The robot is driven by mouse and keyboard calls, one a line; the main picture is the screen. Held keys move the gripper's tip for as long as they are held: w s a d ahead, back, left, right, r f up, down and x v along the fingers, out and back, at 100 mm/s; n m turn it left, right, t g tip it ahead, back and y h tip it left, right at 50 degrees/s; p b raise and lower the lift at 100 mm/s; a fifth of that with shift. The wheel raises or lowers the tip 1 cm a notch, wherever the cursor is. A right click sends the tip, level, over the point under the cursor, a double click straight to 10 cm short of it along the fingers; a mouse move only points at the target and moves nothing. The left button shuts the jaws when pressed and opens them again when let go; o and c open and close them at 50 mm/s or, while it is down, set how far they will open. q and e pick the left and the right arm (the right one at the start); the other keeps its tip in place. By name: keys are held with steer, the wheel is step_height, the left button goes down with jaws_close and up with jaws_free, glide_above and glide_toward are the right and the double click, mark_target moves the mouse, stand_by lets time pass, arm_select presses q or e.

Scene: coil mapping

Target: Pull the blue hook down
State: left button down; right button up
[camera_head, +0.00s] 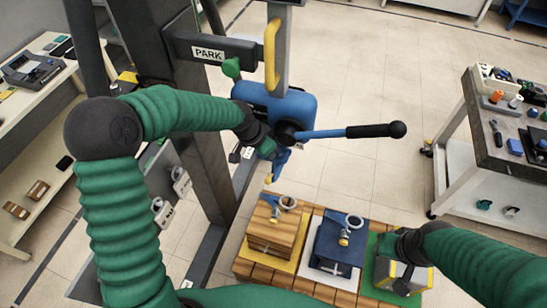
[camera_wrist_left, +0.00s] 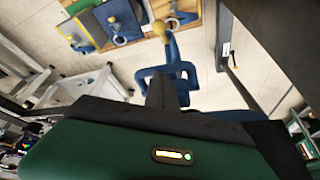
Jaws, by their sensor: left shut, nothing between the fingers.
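The blue hook (camera_head: 279,163) hangs under a blue housing (camera_head: 275,103) on a grey post in the head view. In the left wrist view the blue hook (camera_wrist_left: 172,52) shows as a forked shape near a yellow ball. My left gripper (camera_head: 266,147) is shut and empty, close beside the hook; its dark tip (camera_wrist_left: 160,92) overlaps the blue shape in the wrist view. I cannot tell whether they touch. My right gripper (camera_head: 405,270) is low at the right, by a grey and yellow block; its fingers are not clear.
A blue lever (camera_head: 345,132) with a black knob sticks out right from the housing. Below stands a wooden pallet (camera_head: 315,288) with a wooden block (camera_head: 273,230) and a dark blue block (camera_head: 339,248), each with a ring. A tool cart (camera_head: 463,130) stands at right.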

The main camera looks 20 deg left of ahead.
mark_target(272, 174)
arm_select(q)
steer(key=shift+f+b, duration=3.65)
steer(key=shift+f, duration=2.1)
steer(key=shift+r, duration=0.25)
steer(key=s+r+p, duration=0.4)
steer(key=s+p, duration=0.1)
steer(key=s+a+n+y+b, duration=0.1)
steer(key=s+n+b, duration=0.2)
steer(key=s, duration=0.5)
steer(key=s+a+n+g+y+b, duration=0.1)
steer(key=s+a+n+b, duration=0.1)
steer(key=s, duration=0.7)
steer(key=shift+f+n+b, duration=0.3)
steer(key=shift+n+b, duration=0.35)
steer(key=shift+n, duration=0.05)
